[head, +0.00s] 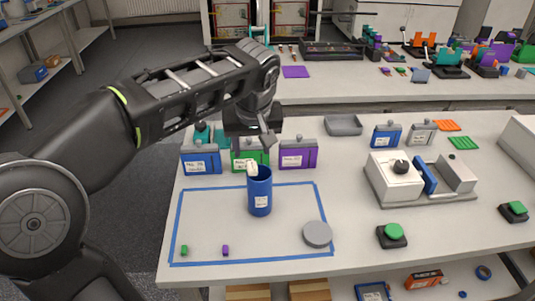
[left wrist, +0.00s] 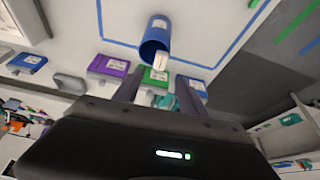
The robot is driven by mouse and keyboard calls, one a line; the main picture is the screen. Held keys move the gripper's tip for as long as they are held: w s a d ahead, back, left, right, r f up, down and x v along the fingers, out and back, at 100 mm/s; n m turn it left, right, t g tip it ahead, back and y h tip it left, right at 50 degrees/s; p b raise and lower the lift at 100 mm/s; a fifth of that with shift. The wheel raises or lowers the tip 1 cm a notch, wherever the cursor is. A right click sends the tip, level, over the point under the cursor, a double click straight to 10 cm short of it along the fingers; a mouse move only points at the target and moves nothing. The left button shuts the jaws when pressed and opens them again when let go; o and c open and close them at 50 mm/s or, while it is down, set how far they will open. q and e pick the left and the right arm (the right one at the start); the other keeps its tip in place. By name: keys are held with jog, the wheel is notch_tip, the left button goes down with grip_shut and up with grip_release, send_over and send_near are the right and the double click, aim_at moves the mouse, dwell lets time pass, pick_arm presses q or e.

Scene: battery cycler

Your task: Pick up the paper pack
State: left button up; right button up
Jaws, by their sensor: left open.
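A small white pack (head: 252,168), which looks like the paper pack, sticks out of the mouth of a blue cylindrical container (head: 260,196). The container stands upright inside the blue tape outline on the table. In the left wrist view the white pack (left wrist: 162,62) shows at the mouth of the blue container (left wrist: 155,40). My left gripper (head: 257,140) is open, above and slightly behind the container, apart from the pack. In the left wrist view its two fingers (left wrist: 160,88) point toward the pack with nothing between them. My right gripper is not in view.
Blue (head: 201,162), green (head: 238,158) and purple (head: 297,155) boxes stand behind the container. A round grey lid (head: 317,234) and small green (head: 184,250) and purple (head: 225,250) pieces lie in front. A white device (head: 395,175) stands at right.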

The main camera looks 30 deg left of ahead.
aim_at(252, 166)
pick_arm(q)
jog(key=shift+s+a+f, duration=0.1)
jog(key=shift+s+f, duration=0.05)
jog(key=shift+f, duration=0.1)
jog(key=shift+x, duration=0.85)
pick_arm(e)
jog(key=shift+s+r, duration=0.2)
pick_arm(q)
jog(key=p+x, duration=0.1)
jog(key=x, duration=0.4)
jog(key=shift+f+p, duration=0.2)
jog(key=shift+p, duration=0.15)
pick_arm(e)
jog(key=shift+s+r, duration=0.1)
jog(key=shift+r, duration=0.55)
pick_arm(q)
jog(key=shift+c, duration=0.3)
grip_shut()
